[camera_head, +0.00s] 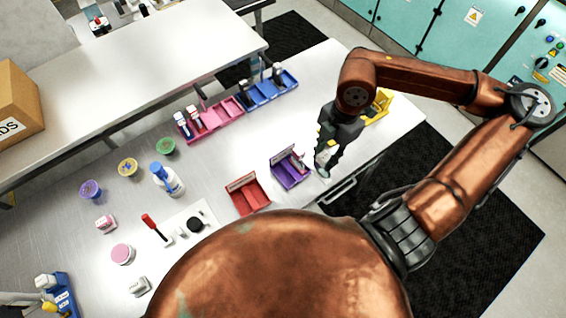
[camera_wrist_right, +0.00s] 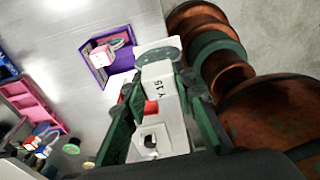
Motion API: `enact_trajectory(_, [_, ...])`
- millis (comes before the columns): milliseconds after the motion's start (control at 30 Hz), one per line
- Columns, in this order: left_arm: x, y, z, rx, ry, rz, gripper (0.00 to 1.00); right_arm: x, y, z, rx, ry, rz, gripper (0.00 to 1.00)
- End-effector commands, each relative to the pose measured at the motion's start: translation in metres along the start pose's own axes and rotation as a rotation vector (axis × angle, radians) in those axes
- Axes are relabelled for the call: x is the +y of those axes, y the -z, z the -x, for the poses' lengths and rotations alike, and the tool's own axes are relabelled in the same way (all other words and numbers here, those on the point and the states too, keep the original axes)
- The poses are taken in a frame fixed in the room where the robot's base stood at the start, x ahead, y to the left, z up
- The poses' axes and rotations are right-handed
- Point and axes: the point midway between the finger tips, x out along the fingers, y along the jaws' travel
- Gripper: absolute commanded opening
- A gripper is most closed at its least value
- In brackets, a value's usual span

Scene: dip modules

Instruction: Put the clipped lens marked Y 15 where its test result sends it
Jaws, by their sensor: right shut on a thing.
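The clipped lens has a white clip marked Y 15 (camera_wrist_right: 158,84) and a pale round lens end (camera_wrist_right: 161,55). My right gripper (camera_wrist_right: 158,100) is shut on the white clip, with a green finger on each side. In the head view my right gripper (camera_head: 326,145) is over the right part of the table, and the pale lens end (camera_head: 322,172) hangs below it, just right of the purple tray (camera_head: 282,178). I cannot tell whether it touches the table. The purple tray (camera_wrist_right: 98,66) holds a pink and white piece (camera_wrist_right: 104,53).
A red tray (camera_head: 255,203) stands left of the purple one. A yellow tray (camera_head: 388,98) is partly behind my right arm. Pink (camera_head: 222,116) and blue (camera_head: 272,93) trays with pieces stand farther back. Pots, a bottle (camera_head: 167,180) and small tools occupy the left side.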

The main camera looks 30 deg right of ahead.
Motion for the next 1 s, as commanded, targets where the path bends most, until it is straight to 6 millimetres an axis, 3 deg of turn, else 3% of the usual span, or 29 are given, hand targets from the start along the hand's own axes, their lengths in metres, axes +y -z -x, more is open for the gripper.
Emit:
enact_trajectory(133, [0.001, -0.001, -0.006, -0.001, -0.001, 0.0, 0.46, 0.009, 0.004, -0.004, 0.0, -0.004, 0.006, 0.0])
enact_trajectory(467, [0.001, 0.002, 0.002, 0.002, -0.001, 0.0, 0.46, 0.045, 0.023, -0.022, 0.005, -0.002, 0.008, 0.0])
enact_trajectory(600, [0.001, 0.003, 0.007, 0.003, -0.001, 0.0, 0.46, 0.067, 0.035, -0.036, 0.005, 0.0, 0.008, 0.0])
enact_trajectory(800, [0.0, 0.004, 0.01, 0.004, -0.001, 0.0, 0.46, 0.091, 0.041, -0.074, 0.002, 0.002, 0.003, 0.0])
enact_trajectory(1000, [0.0, 0.004, 0.011, 0.005, -0.001, 0.0, 0.46, 0.102, 0.043, -0.09, -0.001, 0.001, 0.002, 0.0])
